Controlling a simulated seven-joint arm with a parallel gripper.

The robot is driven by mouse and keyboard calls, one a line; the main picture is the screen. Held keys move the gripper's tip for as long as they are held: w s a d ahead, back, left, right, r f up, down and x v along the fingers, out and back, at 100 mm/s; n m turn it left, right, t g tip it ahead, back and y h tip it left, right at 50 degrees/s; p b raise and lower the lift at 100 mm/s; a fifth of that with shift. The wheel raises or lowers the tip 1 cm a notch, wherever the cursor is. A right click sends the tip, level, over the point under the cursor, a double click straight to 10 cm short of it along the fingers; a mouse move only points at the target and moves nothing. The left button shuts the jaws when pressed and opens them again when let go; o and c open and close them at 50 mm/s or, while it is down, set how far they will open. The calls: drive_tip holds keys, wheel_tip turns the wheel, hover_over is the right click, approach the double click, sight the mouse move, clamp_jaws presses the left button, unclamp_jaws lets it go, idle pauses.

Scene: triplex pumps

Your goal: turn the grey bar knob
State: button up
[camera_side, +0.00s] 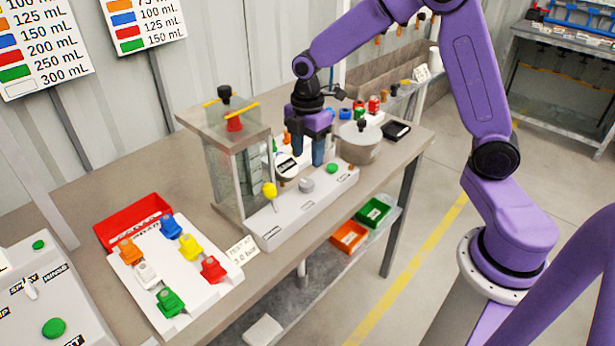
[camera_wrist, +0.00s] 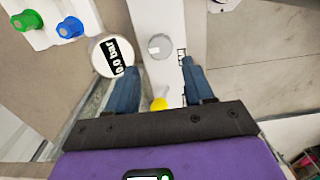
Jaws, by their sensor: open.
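The grey bar knob (camera_side: 306,184) is a small round grey knob on top of the white panel box (camera_side: 290,212), between a yellow knob and a green button. In the wrist view the grey knob (camera_wrist: 159,45) lies just beyond the fingertips, roughly midway between them across the picture. My gripper (camera_side: 308,160) is open and points down over the panel. The bar's direction is too small to tell.
A yellow knob (camera_side: 270,190) and a green button (camera_side: 331,168) flank the grey knob. A round gauge (camera_wrist: 112,57) reading 0.0 bar stands close to the left finger. A clear tank (camera_side: 228,170) and a metal pot (camera_side: 359,143) stand nearby. Free bench lies right in the wrist view.

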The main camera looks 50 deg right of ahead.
sight(307, 182)
wheel_tip(307, 182, down, 8)
drive_tip(key=shift+r, duration=0.1)
idle(0.4)
drive_tip(key=c, duration=0.8)
